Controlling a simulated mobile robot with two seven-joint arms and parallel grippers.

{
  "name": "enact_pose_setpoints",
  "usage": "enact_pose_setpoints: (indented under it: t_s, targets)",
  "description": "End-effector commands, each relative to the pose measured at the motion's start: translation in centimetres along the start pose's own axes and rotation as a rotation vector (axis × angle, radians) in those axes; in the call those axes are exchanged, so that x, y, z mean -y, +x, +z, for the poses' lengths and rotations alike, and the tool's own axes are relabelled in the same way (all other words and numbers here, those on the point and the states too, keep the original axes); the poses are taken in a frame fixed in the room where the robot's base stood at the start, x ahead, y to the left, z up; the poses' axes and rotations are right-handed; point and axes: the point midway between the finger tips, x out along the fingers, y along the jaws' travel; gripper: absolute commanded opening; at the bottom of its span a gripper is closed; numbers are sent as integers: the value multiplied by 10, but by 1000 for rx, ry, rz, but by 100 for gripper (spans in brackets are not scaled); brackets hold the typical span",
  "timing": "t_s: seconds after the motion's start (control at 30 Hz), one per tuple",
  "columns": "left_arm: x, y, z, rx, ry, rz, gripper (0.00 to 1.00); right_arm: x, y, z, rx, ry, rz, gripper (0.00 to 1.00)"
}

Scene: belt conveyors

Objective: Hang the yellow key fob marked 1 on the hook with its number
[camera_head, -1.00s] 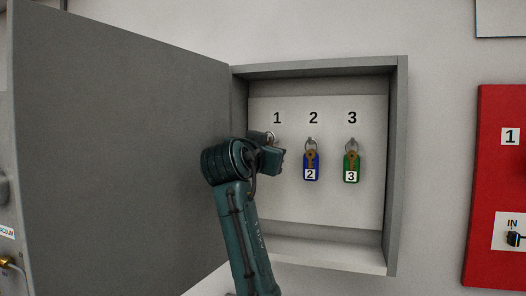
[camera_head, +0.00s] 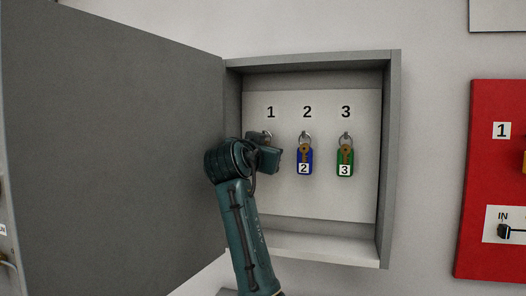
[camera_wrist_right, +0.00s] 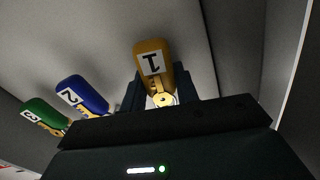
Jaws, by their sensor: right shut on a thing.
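The yellow key fob marked 1 (camera_wrist_right: 152,62) is between the fingers of my right gripper (camera_wrist_right: 160,95) in the wrist view, held near its key and ring end. In the head view my right gripper (camera_head: 266,155) is below the number 1 label (camera_head: 270,112) and covers the fob. A metal ring (camera_head: 268,136) shows just above the gripper, at the place of hook 1. I cannot tell whether the ring is around the hook or in front of it. My left gripper is not in view.
The blue fob marked 2 (camera_head: 304,160) and green fob marked 3 (camera_head: 345,161) hang on their hooks to the right, close to my gripper. The grey cabinet door (camera_head: 110,150) stands open at left. A red panel (camera_head: 490,200) is at far right.

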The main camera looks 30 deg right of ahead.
Motion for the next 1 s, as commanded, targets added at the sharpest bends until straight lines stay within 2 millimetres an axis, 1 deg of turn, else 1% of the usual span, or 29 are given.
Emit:
enact_pose_setpoints:
  t_s: [0.3, 0.33, 0.63, 0.87, 1.0]
  targets:
    - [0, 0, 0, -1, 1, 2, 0, 0, 0, 0, -1, 0, 0, 8]
    - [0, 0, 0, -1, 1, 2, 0, 0, 0, 0, -1, 0, 0, 32]
    - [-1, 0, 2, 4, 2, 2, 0, 0, 0, 0, 0, 0, 0, 56]
    - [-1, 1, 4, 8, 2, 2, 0, 0, -1, 0, 0, 0, 0, 56]
    - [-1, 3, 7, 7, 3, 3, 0, 0, -12, 1, -2, 2, -2, 56]
